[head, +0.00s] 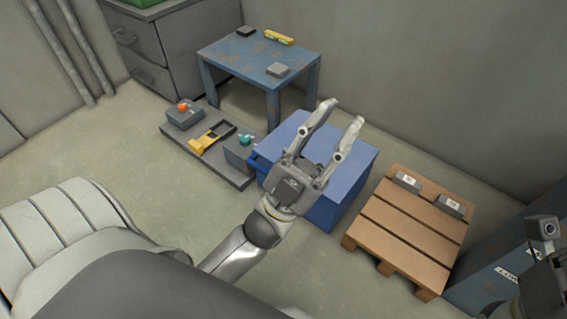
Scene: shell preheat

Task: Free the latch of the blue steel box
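The blue steel box (350,185) stands on the floor in the middle of the head view, with a lighter blue top. My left gripper (346,112) is in front of and over the box in the picture, its two fingers spread apart with nothing between them. Whether it touches the box cannot be told. The latch cannot be made out; the hand covers part of the box's front and top. My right gripper (545,232) shows only in part at the right edge, dark, and its fingers cannot be judged.
Left of the box is a low grey platform (233,178) with a red-knobbed unit (184,113), a yellow tool (211,137) and a teal-knobbed unit (243,148). Behind stands a blue table (245,57). A wooden pallet (405,225) and a blue lettered cabinet (490,275) are right.

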